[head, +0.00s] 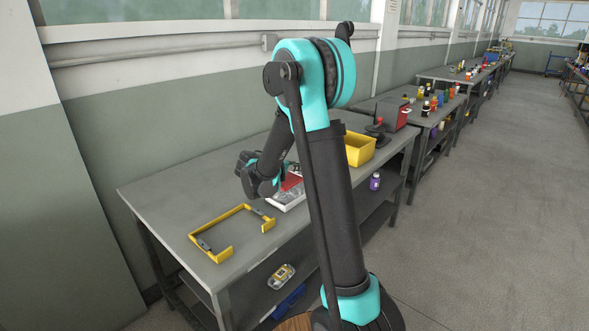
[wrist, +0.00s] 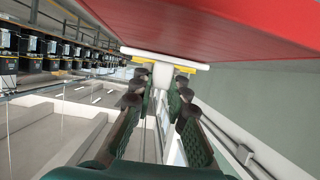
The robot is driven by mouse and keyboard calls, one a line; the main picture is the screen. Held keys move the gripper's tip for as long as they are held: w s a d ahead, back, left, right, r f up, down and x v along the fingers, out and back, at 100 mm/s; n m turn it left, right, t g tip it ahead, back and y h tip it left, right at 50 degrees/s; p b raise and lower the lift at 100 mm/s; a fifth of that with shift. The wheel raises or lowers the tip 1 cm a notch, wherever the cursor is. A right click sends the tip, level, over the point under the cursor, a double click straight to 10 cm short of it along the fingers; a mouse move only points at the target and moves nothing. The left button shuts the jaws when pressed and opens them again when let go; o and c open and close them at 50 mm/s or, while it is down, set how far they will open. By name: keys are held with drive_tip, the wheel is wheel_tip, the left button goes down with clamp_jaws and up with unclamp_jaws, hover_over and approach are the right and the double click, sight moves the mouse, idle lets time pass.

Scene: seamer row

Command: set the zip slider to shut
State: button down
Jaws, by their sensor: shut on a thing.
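In the wrist view, my gripper (wrist: 158,88) has its two dark, jointed fingers closed on a small white tab (wrist: 163,70), which I take to be the zip slider. The tab meets a white strip (wrist: 165,58) with yellow along it, at the edge of a large red panel (wrist: 230,22). In the head view, a red piece (head: 291,181) and a grey-white piece (head: 290,201) show on the bench beside my wrist. My fingertips and the slider are hidden there, so I cannot tell the slider's position along its track.
A yellow frame (head: 216,253) lies on the grey bench (head: 158,192) at front left. A yellow bin (head: 360,149) stands behind my arm, with a dark red box (head: 394,116) further back. The bench's left end is clear.

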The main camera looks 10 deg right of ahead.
drive_tip(key=c, duration=1.4)
unclamp_jaws()
drive_tip(key=shift+c, duration=0.2)
drive_tip(key=shift+a, duration=0.1)
drive_tip(key=v, duration=1.2)
drive_tip(key=v, duration=0.5)
drive_tip(key=x, duration=1.7)
